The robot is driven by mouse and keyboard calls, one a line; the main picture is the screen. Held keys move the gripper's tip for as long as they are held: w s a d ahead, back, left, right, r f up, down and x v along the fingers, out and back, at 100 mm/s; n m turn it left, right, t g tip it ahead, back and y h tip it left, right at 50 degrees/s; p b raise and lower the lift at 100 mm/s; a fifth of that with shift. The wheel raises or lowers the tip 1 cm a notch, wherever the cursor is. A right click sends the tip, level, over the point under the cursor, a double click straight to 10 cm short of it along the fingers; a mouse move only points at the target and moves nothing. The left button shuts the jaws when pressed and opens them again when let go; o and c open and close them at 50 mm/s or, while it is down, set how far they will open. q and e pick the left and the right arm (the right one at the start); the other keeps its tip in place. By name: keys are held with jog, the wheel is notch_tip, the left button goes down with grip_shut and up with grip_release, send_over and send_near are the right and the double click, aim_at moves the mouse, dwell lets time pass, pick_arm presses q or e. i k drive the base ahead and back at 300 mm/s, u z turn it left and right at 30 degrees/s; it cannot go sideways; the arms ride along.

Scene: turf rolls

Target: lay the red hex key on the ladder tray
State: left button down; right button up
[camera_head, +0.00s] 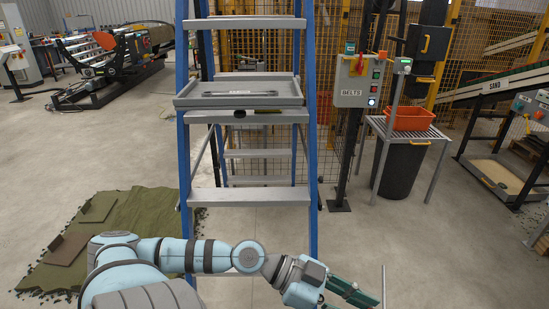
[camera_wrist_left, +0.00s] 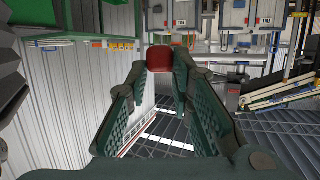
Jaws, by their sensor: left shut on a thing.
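The ladder tray (camera_head: 285,88) is a grey, shallow-rimmed platform on the blue-and-grey stepladder. A thin dark tool with a pale label (camera_head: 240,93) lies on it. My left gripper (camera_head: 368,296) is low at the front, right of the ladder and well below the tray. In the left wrist view, its fingers (camera_wrist_left: 166,75) are closed on a red piece (camera_wrist_left: 171,59), which I take to be the red hex key. In the head view a thin grey upright rod (camera_head: 383,285) shows at the fingertips; whether it belongs to the key is unclear.
The ladder's blue rails (camera_head: 187,150) and grey steps (camera_head: 250,196) stand in front of me. A green turf mat (camera_head: 130,215) lies at left. At right are a control box (camera_head: 357,82) and a stand with an orange bin (camera_head: 410,118). The floor between is clear.

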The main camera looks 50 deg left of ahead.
aim_at(224, 88)
jog(key=z, duration=0.05)
jog(key=i, duration=2.95)
jog(key=u, duration=2.95)
